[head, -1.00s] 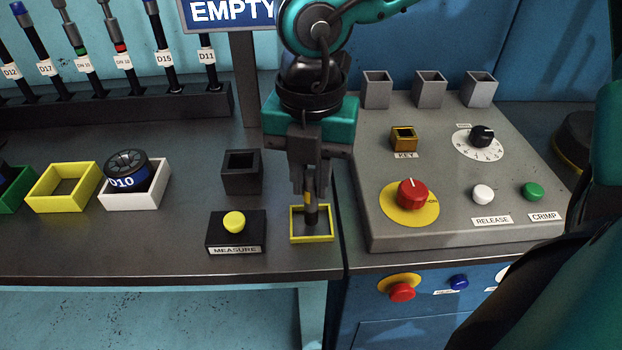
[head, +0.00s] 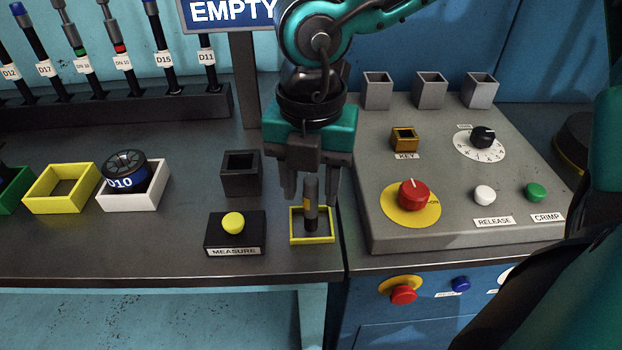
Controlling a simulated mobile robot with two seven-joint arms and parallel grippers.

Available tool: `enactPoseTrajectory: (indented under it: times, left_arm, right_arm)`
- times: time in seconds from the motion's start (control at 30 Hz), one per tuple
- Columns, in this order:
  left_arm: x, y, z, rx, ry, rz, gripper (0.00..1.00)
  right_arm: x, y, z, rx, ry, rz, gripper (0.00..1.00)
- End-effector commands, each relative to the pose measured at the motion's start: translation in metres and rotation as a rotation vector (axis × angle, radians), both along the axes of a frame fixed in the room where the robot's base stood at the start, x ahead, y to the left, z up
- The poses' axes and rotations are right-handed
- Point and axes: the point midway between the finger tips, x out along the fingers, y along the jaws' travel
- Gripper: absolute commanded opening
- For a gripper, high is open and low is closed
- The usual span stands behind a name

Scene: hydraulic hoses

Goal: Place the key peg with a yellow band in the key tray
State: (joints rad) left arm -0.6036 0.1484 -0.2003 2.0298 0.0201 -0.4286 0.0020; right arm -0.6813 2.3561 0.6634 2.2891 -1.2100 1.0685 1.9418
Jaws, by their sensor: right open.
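The key peg (head: 311,205) is a dark grey peg with a yellow band on its side. It stands upright inside the small yellow-rimmed key tray (head: 328,239) at the front edge of the bench. My right gripper (head: 311,192) is above the tray, pointing down and open. Its fingers are on either side of the peg's upper part, apart from it, with a gap showing on both sides. The peg's base is inside the tray; its contact with the floor is partly hidden by the front rim. My left gripper is not in view.
Left of the tray are a black MEASURE box (head: 235,241) with a yellow button and a dark square holder (head: 241,173). Right is the grey control panel (head: 450,215) with a brass KEY socket (head: 404,139), knobs and buttons. A white bin (head: 133,199) holds a D10 reel.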

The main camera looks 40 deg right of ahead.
Motion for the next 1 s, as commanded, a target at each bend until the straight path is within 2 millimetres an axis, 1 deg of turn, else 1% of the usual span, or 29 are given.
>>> enactPoseTrajectory:
  times: [0.17, 0.27, 0.3, 0.5, 0.6, 0.7, 0.83, 1.0]
  left_arm:
    - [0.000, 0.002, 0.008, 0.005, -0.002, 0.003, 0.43]
    - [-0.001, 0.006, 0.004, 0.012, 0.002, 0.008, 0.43]
    - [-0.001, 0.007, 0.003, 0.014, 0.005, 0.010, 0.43]
    - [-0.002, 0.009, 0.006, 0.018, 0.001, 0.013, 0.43]
    - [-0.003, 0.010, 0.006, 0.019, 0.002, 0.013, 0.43]
    - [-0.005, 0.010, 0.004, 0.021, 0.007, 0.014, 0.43]
    - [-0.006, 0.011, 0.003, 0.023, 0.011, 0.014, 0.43]
    - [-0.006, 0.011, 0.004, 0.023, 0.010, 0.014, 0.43]
  right_arm:
    - [0.000, 0.000, 0.008, 0.000, -0.001, 0.000, 0.46]
    - [0.002, 0.000, 0.027, -0.001, -0.008, -0.002, 0.46]
    - [0.001, 0.000, 0.037, 0.000, -0.008, -0.001, 0.46]
    - [0.002, 0.000, 0.082, -0.002, -0.008, -0.002, 0.46]
    - [0.001, 0.000, 0.100, 0.000, -0.006, -0.001, 0.46]
    - [0.001, 0.000, 0.113, -0.002, -0.004, -0.001, 0.46]
    - [0.001, 0.000, 0.122, -0.002, -0.002, 0.000, 0.46]
    - [0.000, 0.000, 0.124, -0.001, 0.000, 0.001, 0.46]
